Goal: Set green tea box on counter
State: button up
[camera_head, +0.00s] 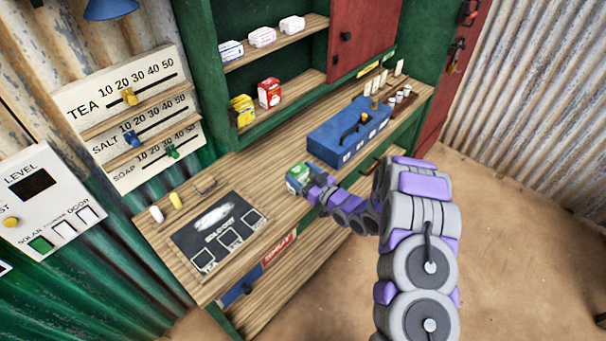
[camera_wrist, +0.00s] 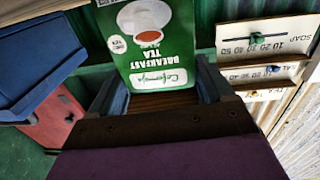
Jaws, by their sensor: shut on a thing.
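The green tea box (camera_head: 298,178) is held in my gripper (camera_head: 310,190) over the front part of the wooden counter (camera_head: 268,185). In the wrist view the tea box (camera_wrist: 155,45) shows a white cup picture and "BREAKFAST TEA" lettering, upside down. The fingers of my gripper (camera_wrist: 157,95) stand on both sides of the box. Whether the box's underside touches the counter or hangs a little above it, I cannot tell.
A blue case (camera_head: 348,130) stands on the counter to the right of the box. A black board (camera_head: 220,232) lies to the left, with chalk pieces (camera_head: 176,201) behind it. Yellow (camera_head: 243,110) and red (camera_head: 269,93) boxes stand on the shelf. Bare counter lies between board and case.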

jog(key=o, duration=0.7)
jog(key=shift+a+f, duration=0.1)
jog(key=shift+a, duration=0.15)
jog(key=shift+o, duration=1.2)
jog(key=shift+a, duration=0.3)
jog(key=shift+s+d+r, duration=0.1)
jog(key=shift+d+r, duration=0.1)
jog(key=shift+d, duration=0.5)
jog(key=p+v, duration=0.1)
jog(key=v, duration=1)
jog(key=shift+s+p, duration=0.25)
jog(key=shift+p, duration=0.05)
